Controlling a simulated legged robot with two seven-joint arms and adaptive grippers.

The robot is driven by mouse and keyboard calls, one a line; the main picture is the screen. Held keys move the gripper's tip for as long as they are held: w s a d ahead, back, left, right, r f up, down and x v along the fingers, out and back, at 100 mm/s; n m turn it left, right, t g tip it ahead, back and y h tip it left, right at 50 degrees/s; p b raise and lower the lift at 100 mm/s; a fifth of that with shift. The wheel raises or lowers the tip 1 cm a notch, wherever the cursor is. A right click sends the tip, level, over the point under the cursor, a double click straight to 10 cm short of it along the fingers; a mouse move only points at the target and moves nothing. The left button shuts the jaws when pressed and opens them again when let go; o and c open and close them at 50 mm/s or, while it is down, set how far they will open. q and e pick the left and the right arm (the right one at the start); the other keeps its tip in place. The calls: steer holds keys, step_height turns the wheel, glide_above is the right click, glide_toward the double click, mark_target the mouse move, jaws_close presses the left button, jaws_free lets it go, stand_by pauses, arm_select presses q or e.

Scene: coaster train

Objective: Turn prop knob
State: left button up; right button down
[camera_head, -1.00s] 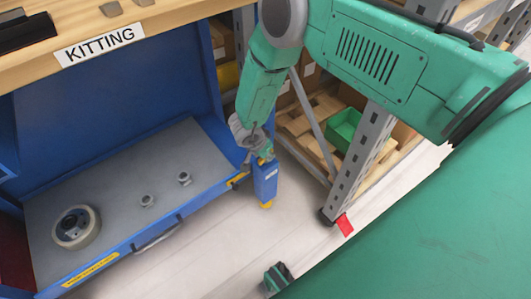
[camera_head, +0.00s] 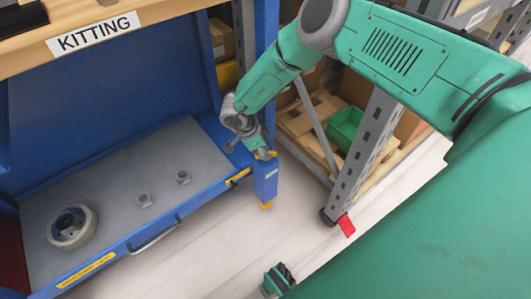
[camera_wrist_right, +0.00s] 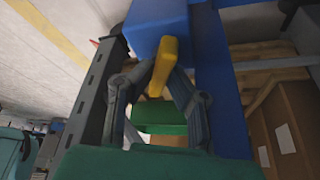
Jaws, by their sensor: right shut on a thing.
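The prop knob (camera_wrist_right: 163,66) is a yellow bar on the face of a blue block in the right wrist view. In the right wrist view the two grey fingers of my right gripper (camera_wrist_right: 158,88) are closed around the yellow bar, one on each side. My left gripper is not seen.
The blue workbench with a grey shelf (camera_head: 110,195) stands at left, holding two nuts and a roller (camera_head: 72,226). A shelving rack with a grey upright (camera_head: 362,150) and a green bin (camera_head: 344,128) is at right. The floor (camera_head: 215,245) in front is clear.

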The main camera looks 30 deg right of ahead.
steer(key=shift+w+a, duration=0.1)
steer(key=shift+a, duration=0.1)
stand_by(0.3)
steer(key=c, duration=1.6)
jaws_free()
steer(key=shift+f, duration=0.1)
steer(key=shift+o, duration=0.2)
steer(key=shift+d, duration=0.15)
